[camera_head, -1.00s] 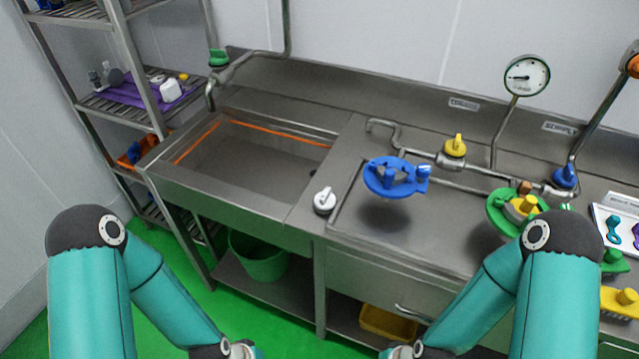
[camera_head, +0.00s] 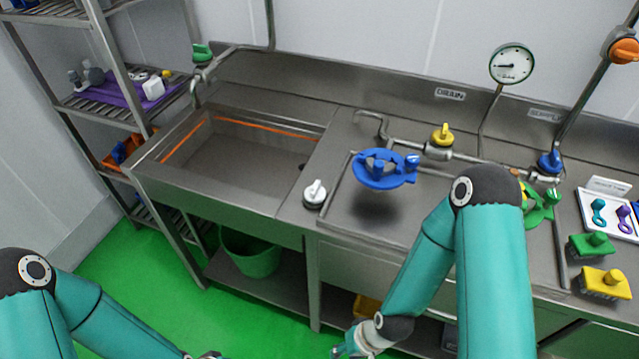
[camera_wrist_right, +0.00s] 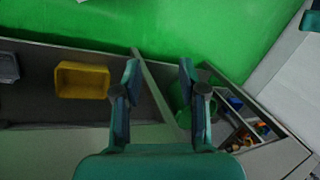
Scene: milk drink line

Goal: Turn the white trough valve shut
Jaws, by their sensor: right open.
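The white valve (camera_head: 315,195) sits on the steel counter's front ledge, just right of the sunken trough (camera_head: 240,150). It has a round base and a small white handle standing up from it. My right gripper (camera_head: 345,346) is at the bottom edge of the head view, low in front of the counter and well below the valve. In the right wrist view, its two fingers (camera_wrist_right: 160,75) are apart with nothing between them. My left forearm runs out of the head view at the bottom; its gripper is cut off. The valve does not show in the wrist view.
A green bucket (camera_head: 250,252) and a yellow bin (camera_wrist_right: 82,80) are on the shelf below. A rack (camera_head: 118,70) stands left. Green floor in front is clear.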

